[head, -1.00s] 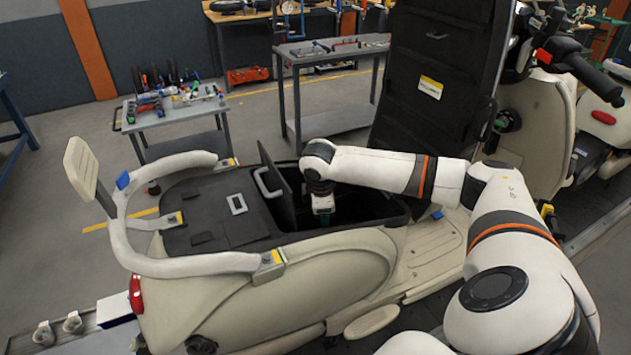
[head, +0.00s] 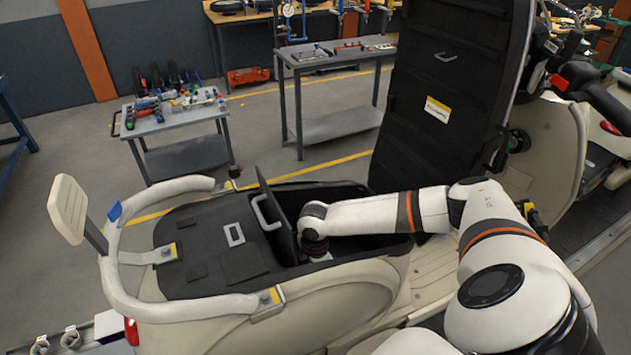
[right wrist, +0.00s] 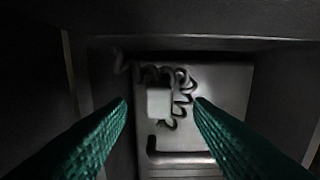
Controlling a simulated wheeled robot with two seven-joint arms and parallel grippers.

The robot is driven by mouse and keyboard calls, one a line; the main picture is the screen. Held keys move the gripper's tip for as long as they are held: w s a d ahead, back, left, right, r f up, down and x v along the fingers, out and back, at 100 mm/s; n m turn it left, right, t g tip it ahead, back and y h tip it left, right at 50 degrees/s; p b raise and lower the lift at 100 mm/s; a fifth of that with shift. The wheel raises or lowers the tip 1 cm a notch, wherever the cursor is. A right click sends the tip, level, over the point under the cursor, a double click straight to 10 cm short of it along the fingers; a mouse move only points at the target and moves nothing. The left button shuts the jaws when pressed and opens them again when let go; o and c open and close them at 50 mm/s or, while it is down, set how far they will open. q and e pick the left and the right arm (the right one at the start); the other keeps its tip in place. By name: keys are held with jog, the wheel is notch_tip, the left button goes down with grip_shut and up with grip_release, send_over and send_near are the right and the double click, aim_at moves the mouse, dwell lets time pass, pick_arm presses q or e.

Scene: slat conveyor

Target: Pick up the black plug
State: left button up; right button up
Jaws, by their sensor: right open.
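My right gripper (right wrist: 160,104) is open, with its two green textured fingers on either side of the right wrist view. Beyond and between the fingertips is a small pale grey block (right wrist: 159,102) with a dark coiled cable (right wrist: 183,88) around its top and right side. I cannot tell for sure which part is the black plug. In the head view my right arm reaches down into the scooter's open under-seat compartment (head: 345,196), and the gripper is hidden inside it.
Dark compartment walls (right wrist: 35,80) stand close around the fingers. In the head view the scooter's black seat panel (head: 205,255) and an upright flap (head: 276,215) are left of my wrist. A tall black lid (head: 440,100) stands behind. Grey tool carts (head: 185,155) are farther back.

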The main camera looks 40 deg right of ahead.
notch_tip(320, 180, down, 3)
jog(key=shift+s+f+p, duration=0.1)
jog(key=shift+f+p, duration=0.05)
jog(key=shift+p, duration=0.45)
pick_arm(q)
jog(key=shift+w+d+r, duration=0.15)
jog(key=shift+w+r, duration=0.05)
jog(key=shift+r, duration=0.3)
jog(key=shift+w+d+r, duration=0.1)
jog(key=shift+w+r, duration=0.05)
jog(key=shift+r, duration=0.3)
pick_arm(e)
jog(key=shift+f, duration=0.3)
grip_shut()
pick_arm(q)
jog(key=shift+s, duration=0.1)
pick_arm(e)
jog(key=shift+r, duration=0.2)
